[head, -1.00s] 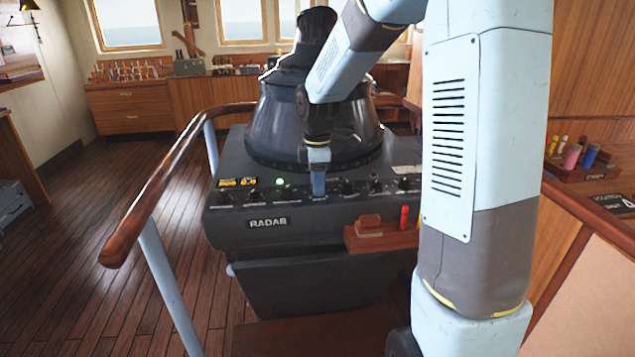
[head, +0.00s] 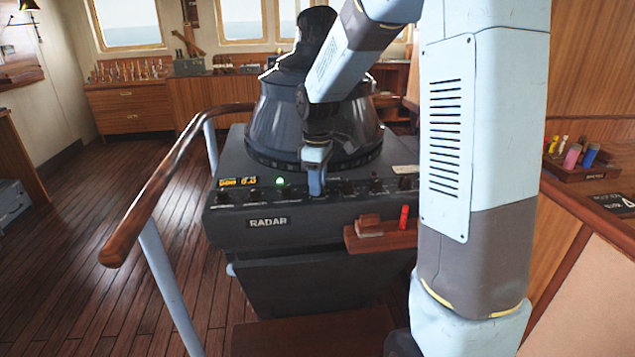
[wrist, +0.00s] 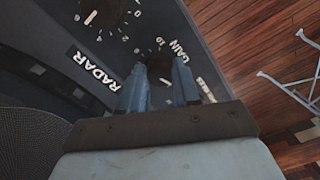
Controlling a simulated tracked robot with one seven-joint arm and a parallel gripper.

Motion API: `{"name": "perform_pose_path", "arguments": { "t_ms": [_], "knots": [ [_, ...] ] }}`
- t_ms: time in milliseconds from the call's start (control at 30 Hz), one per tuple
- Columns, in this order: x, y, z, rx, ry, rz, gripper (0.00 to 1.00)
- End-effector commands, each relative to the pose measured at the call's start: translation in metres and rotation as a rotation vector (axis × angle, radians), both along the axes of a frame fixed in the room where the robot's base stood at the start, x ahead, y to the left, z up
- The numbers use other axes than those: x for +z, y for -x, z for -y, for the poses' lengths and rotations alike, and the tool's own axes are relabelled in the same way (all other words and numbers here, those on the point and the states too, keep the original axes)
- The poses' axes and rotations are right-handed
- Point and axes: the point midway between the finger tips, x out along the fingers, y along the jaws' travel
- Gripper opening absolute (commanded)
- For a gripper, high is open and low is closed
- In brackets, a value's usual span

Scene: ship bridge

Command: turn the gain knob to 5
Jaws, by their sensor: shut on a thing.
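The radar console (head: 235,228) stands in the middle of the head view, with a row of dark knobs along its front panel. In the wrist view, the gain knob (wrist: 158,68) is a dark round knob beside the word GAIN, with a ring of numbers around it. My gripper (wrist: 160,82) is shut on the gain knob, one blue finger on each side. The fingers hide part of the knob and its scale, so I cannot read its setting. In the head view my gripper (head: 316,185) points down at the panel and hides the knob.
A lit green lamp (head: 280,181) and an orange display (head: 238,182) are left of my gripper. A small wooden tray (head: 385,240) with a red marker (head: 404,217) juts from the console front. A wooden handrail (head: 170,180) runs along the left.

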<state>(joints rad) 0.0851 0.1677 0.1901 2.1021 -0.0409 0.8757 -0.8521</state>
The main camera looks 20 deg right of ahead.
Motion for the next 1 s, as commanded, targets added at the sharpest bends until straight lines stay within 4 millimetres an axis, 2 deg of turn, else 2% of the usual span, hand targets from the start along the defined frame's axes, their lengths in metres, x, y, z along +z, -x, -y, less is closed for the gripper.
{"name": "perform_pose_path", "arguments": {
  "t_ms": [1000],
  "knots": [
    [0.0013,-0.0014,-0.0003,-0.965,-0.001,0.004,0.01]
  ]
}}
